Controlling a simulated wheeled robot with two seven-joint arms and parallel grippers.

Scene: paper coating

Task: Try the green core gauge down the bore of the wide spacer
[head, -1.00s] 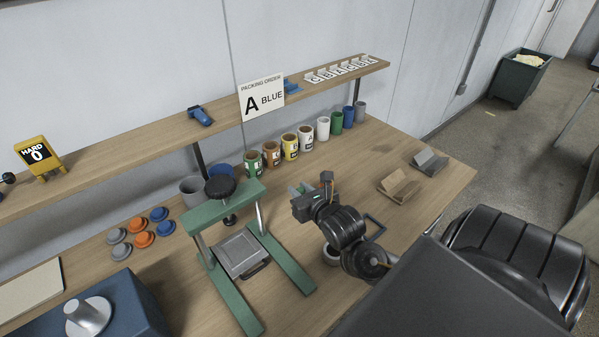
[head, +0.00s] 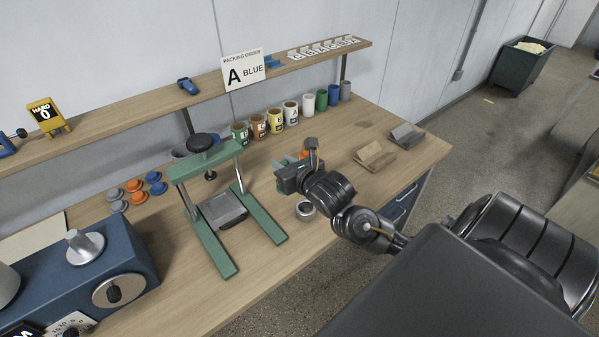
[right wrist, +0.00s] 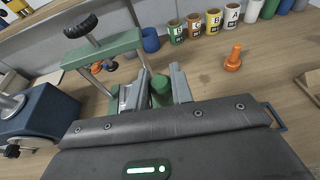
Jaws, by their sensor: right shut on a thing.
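My right gripper (head: 284,174) is shut on a green core gauge (right wrist: 160,88), an upright green cylinder between the fingers in the right wrist view. Most of the gauge is hidden by the gripper in the head view. A short grey ring with a round opening (head: 305,210), seemingly the wide spacer, sits on the bench just to the near right of the gripper in the head view, partly beside my wrist. It is apart from the gauge. The ring does not show in the right wrist view. My left gripper is not in view.
A green press frame (head: 212,233) stands left of the gripper. An orange gauge (right wrist: 233,58) stands on the bench beyond it. Several labelled cups (head: 275,120) line the back. Wooden and grey angled blocks (head: 375,157) lie right. A blue machine (head: 130,250) stands left.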

